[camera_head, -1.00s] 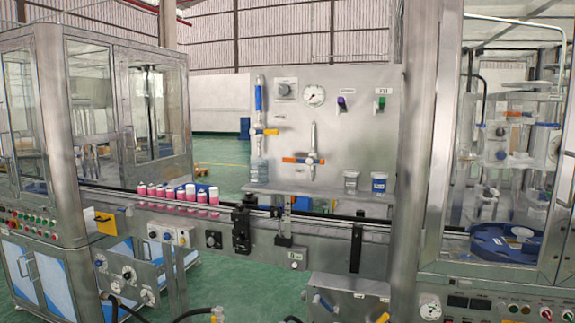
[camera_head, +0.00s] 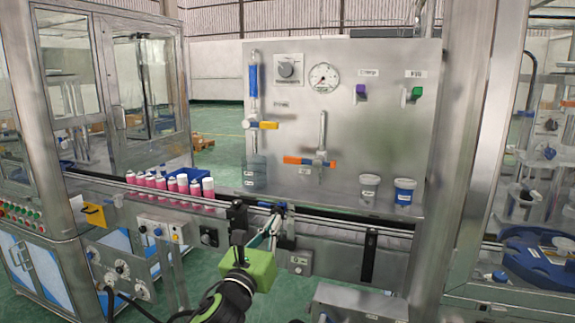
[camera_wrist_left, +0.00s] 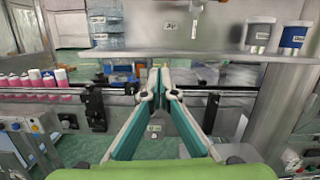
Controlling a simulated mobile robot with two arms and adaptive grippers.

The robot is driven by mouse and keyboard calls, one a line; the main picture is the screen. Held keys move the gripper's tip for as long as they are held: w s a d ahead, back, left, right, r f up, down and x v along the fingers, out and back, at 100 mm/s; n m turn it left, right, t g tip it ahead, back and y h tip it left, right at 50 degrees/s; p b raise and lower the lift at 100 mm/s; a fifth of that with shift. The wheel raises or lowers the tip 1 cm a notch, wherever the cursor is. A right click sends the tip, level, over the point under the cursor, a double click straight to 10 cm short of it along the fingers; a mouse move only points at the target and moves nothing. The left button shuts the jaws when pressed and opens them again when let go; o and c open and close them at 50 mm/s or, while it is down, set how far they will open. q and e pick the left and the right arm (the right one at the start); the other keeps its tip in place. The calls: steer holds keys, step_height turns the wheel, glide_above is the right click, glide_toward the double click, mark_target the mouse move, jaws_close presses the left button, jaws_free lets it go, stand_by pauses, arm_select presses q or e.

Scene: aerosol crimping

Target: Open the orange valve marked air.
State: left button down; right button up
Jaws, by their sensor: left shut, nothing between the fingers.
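The orange-handled valve (camera_head: 297,160) is on the upright steel panel, at the foot of a vertical clear tube. The valve is not clearly in the wrist view. My right gripper is not in view.
A yellow-handled valve (camera_head: 266,125) is at upper left on the panel (camera_head: 390,140). Purple (camera_head: 361,90) and green (camera_head: 416,93) knobs are at right. Two tubs (camera_head: 404,191) stand on the shelf below. Several pink cans (camera_head: 181,184) line the conveyor at left.

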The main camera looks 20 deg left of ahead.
mark_target(304, 160)
arm_select(q)
steer(key=shift+m+t, duration=0.3)
steer(key=shift+m, duration=0.3)
steer(key=w+r, duration=0.1)
steer(key=w+r+p, duration=0.1)
steer(key=w+r, duration=0.2)
steer(key=r, duration=0.1)
steer(key=shift+w+d+r+p, duration=0.1)
steer(key=shift+w+d+p, duration=0.2)
steer(key=shift+p, duration=0.1)
steer(key=w+r+p, duration=0.3)
steer(key=w+r, duration=0.1)
steer(key=shift+w+r, duration=0.15)
steer(key=shift+r, duration=0.2)
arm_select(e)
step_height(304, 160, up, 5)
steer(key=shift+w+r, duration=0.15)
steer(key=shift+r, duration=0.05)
arm_select(q)
steer(key=shift+w, duration=0.1)
steer(key=shift+p, duration=0.3)
